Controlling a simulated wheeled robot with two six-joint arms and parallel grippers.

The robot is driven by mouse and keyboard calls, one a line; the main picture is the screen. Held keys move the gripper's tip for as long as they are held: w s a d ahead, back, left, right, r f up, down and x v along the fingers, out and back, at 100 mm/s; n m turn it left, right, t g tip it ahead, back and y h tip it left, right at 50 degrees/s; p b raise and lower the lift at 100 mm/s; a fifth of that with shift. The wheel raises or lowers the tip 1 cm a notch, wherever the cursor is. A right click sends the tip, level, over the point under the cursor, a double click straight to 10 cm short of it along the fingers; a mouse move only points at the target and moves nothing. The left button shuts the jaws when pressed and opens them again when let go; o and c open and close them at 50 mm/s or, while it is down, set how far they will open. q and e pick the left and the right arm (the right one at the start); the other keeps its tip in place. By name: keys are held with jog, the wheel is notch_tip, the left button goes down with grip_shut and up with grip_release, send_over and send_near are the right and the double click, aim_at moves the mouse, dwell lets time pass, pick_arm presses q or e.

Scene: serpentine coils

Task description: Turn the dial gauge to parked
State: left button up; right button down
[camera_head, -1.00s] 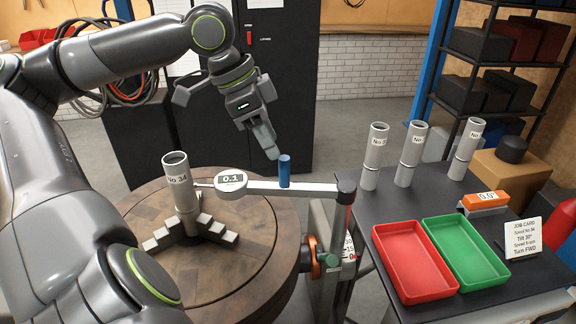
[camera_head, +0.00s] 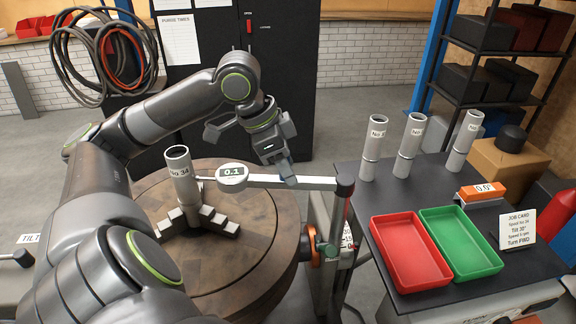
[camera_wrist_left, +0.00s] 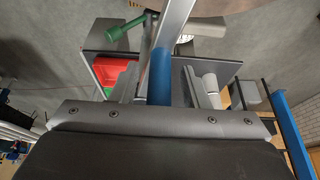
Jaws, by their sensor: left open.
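The dial gauge (camera_head: 232,174), reading 0.1, sits at the left end of a pale swing arm (camera_head: 312,183). That arm reaches over the round turntable (camera_head: 255,230) from an upright post (camera_head: 338,215). The gauge is beside the grey spool tube (camera_head: 180,175) marked No 34. In the left wrist view the blue handle (camera_wrist_left: 161,72) stands between the two spread fingers. My right gripper is not in view.
A dark bench on the right holds several grey tubes (camera_head: 411,145), a red tray (camera_head: 440,283), a green tray (camera_head: 490,262), an orange 0.0° display (camera_head: 481,191) and a job card (camera_head: 517,228). A green knob (camera_wrist_left: 117,28) shows beside the post in the left wrist view.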

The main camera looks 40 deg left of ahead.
pick_arm(q)
jog(key=shift+w+d+f, duration=0.1)
jog(key=shift+w+f, duration=0.05)
jog(key=shift+f, duration=0.3)
grip_shut()
